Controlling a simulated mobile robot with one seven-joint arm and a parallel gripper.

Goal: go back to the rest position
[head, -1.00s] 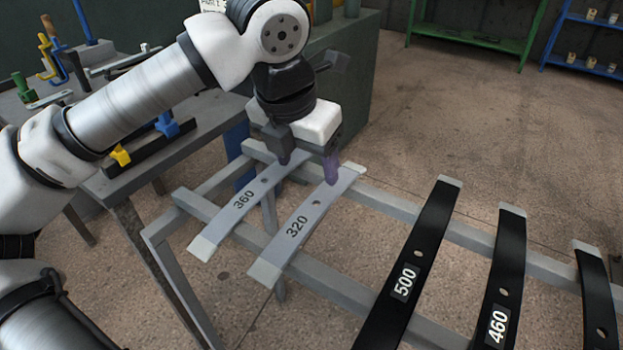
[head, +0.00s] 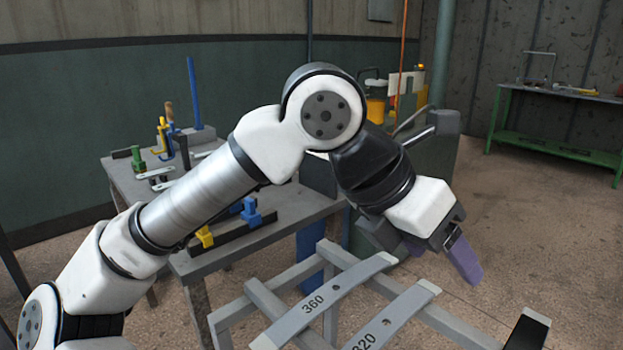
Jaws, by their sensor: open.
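My gripper (head: 435,262) is open and empty in the head view. It is raised above the far end of the spring rack, over the grey leaves, and tilted toward the lower right. One finger has a purple tip; the other is partly hidden behind the gripper body. A grey leaf marked 360 (head: 345,287) and a grey leaf marked 320 (head: 408,308) lie across the rails of the grey rack (head: 455,325). My gripper looks clear of both leaves.
A grey workbench (head: 290,214) with clamps and a black fixture with blue and yellow parts (head: 225,236) stands at left. A black leaf (head: 530,330) shows at lower right. A green bench (head: 555,150) stands at the far right. The floor between is open.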

